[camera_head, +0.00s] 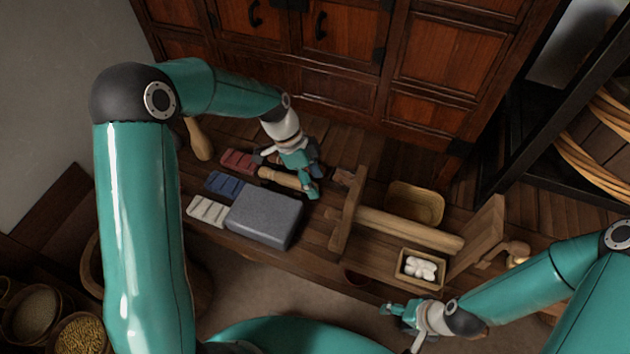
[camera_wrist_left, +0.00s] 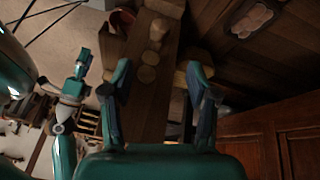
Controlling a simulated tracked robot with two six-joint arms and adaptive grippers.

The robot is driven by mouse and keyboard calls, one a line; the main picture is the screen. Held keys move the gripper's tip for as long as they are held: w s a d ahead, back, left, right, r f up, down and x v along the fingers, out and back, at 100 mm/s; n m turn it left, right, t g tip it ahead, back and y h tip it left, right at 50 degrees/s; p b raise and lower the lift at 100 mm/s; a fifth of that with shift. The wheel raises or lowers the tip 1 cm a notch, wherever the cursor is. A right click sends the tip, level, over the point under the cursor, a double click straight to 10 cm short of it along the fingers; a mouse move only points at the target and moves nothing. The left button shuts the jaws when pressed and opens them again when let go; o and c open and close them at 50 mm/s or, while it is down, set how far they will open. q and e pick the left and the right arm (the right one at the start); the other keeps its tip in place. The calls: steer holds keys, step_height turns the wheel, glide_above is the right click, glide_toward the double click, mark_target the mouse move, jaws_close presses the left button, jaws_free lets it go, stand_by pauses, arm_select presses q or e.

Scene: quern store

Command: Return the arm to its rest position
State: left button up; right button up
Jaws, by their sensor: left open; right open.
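My left arm comes in from the left in the head view and reaches over the bench. Its gripper (camera_head: 312,180) is over the bench, just right of a turned wooden tool (camera_head: 280,178). In the left wrist view my left gripper (camera_wrist_left: 158,82) has its two fingers wide apart with nothing between them. My right gripper (camera_head: 385,310) is at the front edge of the bench, below a small box of white pieces (camera_head: 420,268). It looks empty. My right gripper also shows in the left wrist view (camera_wrist_left: 80,65).
A grey stone block (camera_head: 265,217) lies left of centre, beside red (camera_head: 239,160), blue (camera_head: 223,182) and pale (camera_head: 206,210) slotted pieces. A wooden frame with a roller (camera_head: 400,229) and a basket (camera_head: 415,203) stand right. A wooden cabinet (camera_head: 330,60) closes the back.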

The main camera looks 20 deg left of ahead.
arm_select(q)
steer(key=s+d+f+n+t, duration=0.1)
steer(key=s+d+f+n, duration=0.1)
steer(key=s+f+n, duration=0.7)
steer(key=s+d+f+n, duration=0.2)
steer(key=s+f+n, duration=0.6)
steer(key=s, duration=0.3)
step_height(320, 180, up, 13)
steer(key=p, duration=1.2)
steer(key=shift+w+f+y, duration=0.15)
steer(key=shift+y, duration=0.25)
steer(key=shift+f, duration=0.1)
